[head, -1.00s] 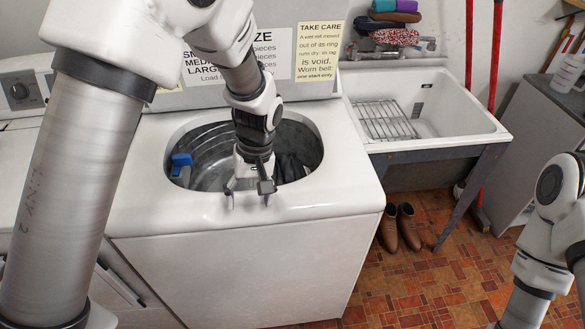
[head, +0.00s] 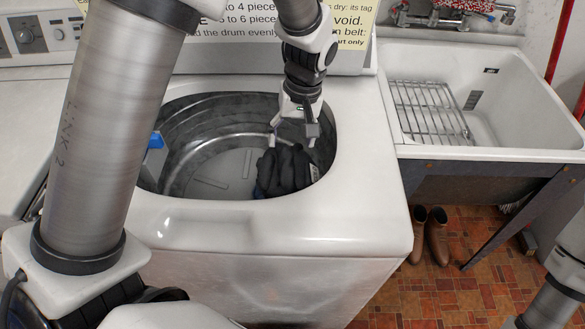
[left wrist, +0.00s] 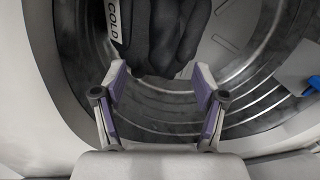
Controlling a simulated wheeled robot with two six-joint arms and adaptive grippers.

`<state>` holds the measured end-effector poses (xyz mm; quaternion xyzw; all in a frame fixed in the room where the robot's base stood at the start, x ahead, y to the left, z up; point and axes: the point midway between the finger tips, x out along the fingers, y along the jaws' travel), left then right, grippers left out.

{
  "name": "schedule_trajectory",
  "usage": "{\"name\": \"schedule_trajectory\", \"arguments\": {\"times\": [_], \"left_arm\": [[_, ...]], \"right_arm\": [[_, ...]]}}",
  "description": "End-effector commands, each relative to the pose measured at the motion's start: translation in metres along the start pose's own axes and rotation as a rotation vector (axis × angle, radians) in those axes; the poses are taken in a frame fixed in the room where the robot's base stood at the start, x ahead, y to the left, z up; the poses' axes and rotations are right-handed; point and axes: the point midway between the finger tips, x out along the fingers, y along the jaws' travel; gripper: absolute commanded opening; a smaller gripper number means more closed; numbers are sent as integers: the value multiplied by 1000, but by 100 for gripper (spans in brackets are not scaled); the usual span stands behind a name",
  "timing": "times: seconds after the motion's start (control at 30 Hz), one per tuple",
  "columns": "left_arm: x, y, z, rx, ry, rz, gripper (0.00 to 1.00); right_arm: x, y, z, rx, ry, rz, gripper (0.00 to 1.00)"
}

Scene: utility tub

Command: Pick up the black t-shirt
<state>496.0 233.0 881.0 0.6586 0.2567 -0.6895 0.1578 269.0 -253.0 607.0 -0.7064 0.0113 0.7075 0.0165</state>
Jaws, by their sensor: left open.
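The black t-shirt (head: 287,170) lies crumpled at the right side of the washer drum. In the left wrist view, the dark cloth (left wrist: 165,30) is at the top, just beyond the fingertips, with a white tag reading COLD beside it. My left gripper (head: 292,140) hangs over the drum opening, above the shirt's far edge. In the left wrist view its two fingers (left wrist: 160,82) are spread with nothing gripped between them. Whether a fingertip touches the cloth I cannot tell. My right gripper is out of view.
The washer's white rim (head: 240,215) surrounds the drum opening. A blue piece (head: 156,141) sits at the drum's left edge. A utility sink (head: 540,105) with a wire rack (head: 430,110) stands to the right. Brown boots (head: 437,235) stand on the tiled floor below it.

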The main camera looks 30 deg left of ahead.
Motion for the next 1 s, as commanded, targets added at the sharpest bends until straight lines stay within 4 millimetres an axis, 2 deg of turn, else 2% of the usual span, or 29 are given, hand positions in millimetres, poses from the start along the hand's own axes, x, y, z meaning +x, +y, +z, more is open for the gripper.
{"name": "schedule_trajectory", "arguments": {"times": [0.3,0.57,0.6,0.77,1.0], "left_arm": [[51,-4,8,0,-2,-1,71],[55,-4,8,0,0,0,71],[55,-4,8,0,0,0,57],[55,-4,8,0,0,0,0],[55,-4,8,1,-1,0,0]], "right_arm": [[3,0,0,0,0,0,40],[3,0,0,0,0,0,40],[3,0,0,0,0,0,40],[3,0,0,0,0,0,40],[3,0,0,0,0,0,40]]}}
